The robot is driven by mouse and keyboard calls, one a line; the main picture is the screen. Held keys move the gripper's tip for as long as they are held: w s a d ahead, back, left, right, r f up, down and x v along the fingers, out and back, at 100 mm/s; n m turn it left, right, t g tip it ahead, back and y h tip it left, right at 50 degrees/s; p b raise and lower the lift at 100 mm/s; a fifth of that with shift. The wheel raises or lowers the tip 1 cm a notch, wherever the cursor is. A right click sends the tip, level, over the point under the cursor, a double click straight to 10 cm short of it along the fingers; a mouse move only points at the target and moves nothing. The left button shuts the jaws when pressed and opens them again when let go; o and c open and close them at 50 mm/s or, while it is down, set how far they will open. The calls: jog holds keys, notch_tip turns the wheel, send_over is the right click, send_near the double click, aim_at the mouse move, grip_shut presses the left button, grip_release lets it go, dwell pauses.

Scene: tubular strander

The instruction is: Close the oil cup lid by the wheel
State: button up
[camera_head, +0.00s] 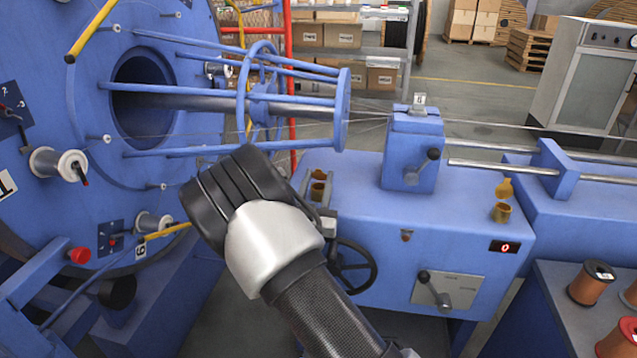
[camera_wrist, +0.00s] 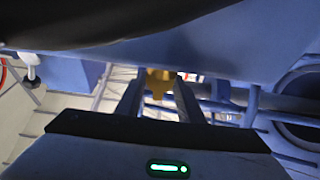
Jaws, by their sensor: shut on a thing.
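The oil cup (camera_head: 318,191) by the black handwheel (camera_head: 355,267) is a small brass-coloured cup on the left end of the blue machine housing. A brownish piece, seemingly its lid, shows just above it, but its angle is unclear. Whether this part is the lid or the cup body is hard to tell.
A second brass oil cup (camera_head: 501,213) with its lid (camera_head: 504,188) raised stands further right on the housing. A block with a crank (camera_head: 413,150) stands between the cups. The large blue strander wheel (camera_head: 110,60) and its rods are close on the left.

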jog(key=shift+s+f+t, duration=0.1)
jog(key=shift+f+t, duration=0.15)
jog(key=shift+t, duration=0.25)
jog(key=o, duration=1.1)
jog(key=shift+c, duration=0.2)
jog(key=shift+s+f, duration=0.1)
jog(key=shift+s, duration=0.2)
jog(key=s+a+p, duration=0.2)
jog(key=s, duration=1)
jog(key=shift+s+a, duration=0.15)
jog(key=shift+a, duration=0.1)
jog(key=shift+f, duration=0.1)
